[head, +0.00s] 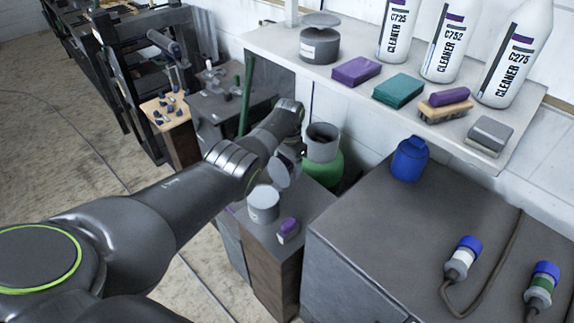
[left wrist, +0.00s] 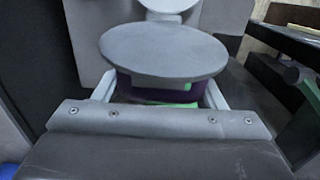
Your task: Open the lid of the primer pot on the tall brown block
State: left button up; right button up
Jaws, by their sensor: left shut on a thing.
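A pale grey, round pot (head: 263,205) stands on the grey top of a tall block with a brown side (head: 277,280), below the end of my left arm in the head view. A flat grey disc, which looks like the pot's lid (head: 281,172), is tilted just above and behind the pot. My left gripper (head: 290,158) is at this disc, its fingers mostly hidden by the wrist. In the left wrist view the disc (left wrist: 163,50) lies across the front of the fingers, and my left gripper (left wrist: 160,95) is shut on it. Purple and green show beneath the disc. Whether disc and pot are joined is hidden.
A small purple and white item (head: 288,230) sits beside the pot. A grey open cup (head: 322,138) and green container (head: 323,170) stand close behind. A grey cabinet (head: 400,235) is at right; a shelf (head: 350,90) with bottles and sponges runs behind.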

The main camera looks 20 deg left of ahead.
pick_arm(q)
jog(key=shift+s+d+f, duration=0.15)
jog(key=shift+d+f, duration=0.15)
jog(key=o, duration=1)
jog(key=shift+o, duration=0.9)
jog(key=shift+w, duration=0.2)
jog(key=shift+a+r, duration=0.1)
jog(key=shift+r, duration=0.6)
jog(key=shift+w+r+p, duration=0.1)
jog(key=shift+r+p, duration=0.35)
jog(key=shift+r, duration=2.7)
jog(key=shift+f, duration=0.1)
